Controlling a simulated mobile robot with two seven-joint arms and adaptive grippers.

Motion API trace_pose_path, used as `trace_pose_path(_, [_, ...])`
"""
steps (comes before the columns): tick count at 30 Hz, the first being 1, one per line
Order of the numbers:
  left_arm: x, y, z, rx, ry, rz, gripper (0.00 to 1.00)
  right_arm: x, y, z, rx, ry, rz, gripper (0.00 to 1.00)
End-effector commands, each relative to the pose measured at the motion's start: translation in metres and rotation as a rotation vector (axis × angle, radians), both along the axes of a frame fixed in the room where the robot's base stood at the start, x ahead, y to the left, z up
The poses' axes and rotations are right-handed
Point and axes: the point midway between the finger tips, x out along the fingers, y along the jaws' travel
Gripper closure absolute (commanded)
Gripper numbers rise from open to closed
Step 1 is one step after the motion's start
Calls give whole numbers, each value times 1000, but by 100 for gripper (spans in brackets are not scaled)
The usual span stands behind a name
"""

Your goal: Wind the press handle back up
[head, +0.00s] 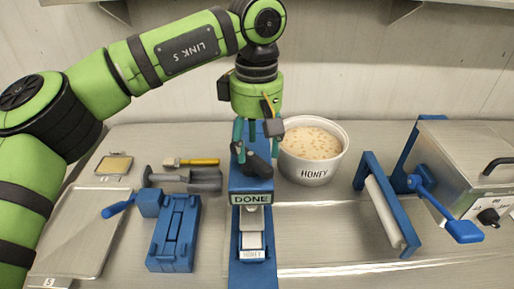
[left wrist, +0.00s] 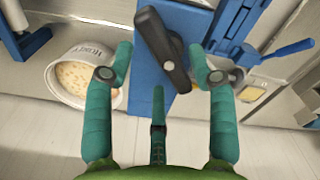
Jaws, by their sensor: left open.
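The blue press (head: 238,184) stands in the middle of the bench with a sign reading DONE on its front. Its dark handle (head: 259,167) is at the top, just below my left gripper (head: 257,150). In the left wrist view the black handle (left wrist: 162,45) lies slanted between the teal fingers of my open left gripper (left wrist: 163,60), with gaps on both sides. I cannot tell how deep the handle sits between them. A small pale block (head: 252,241) labelled HONEY is in the lower part of the press. My right gripper is not in view.
A white HONEY bowl (head: 314,175) of pale, speckled contents stands close right of the press. A blue fixture (head: 174,232) with a lever is to the left, near a metal tray (head: 75,230). A blue frame with a roller (head: 386,211) and a metal box (head: 465,150) are right.

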Motion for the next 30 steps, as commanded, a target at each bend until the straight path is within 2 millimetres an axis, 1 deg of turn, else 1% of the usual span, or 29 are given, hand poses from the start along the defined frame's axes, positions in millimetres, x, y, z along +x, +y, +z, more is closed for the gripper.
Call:
trace_pose_path(1, [0,0,-6,0,3,-1,43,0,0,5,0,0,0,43])
trace_pose_path(6, [0,0,-22,-2,1,0,43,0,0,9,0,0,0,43])
trace_pose_path(9, [0,0,-25,-2,1,1,43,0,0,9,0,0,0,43])
trace_pose_path(15, [0,-1,-26,-3,0,1,43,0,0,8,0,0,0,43])
trace_pose_path(16, [0,-1,-26,-3,0,1,51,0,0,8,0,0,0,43])
trace_pose_path(17, [0,-1,-26,-3,0,1,63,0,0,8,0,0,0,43])
trace_pose_path(18, [0,-1,-26,-3,0,1,79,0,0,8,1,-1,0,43])
trace_pose_path(19, [0,-1,-26,-3,0,1,91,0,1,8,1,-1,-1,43])
trace_pose_path(20, [0,-1,-26,-3,0,0,100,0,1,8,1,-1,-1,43])
trace_pose_path(30, [0,-1,-27,-2,1,19,100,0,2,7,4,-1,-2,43])
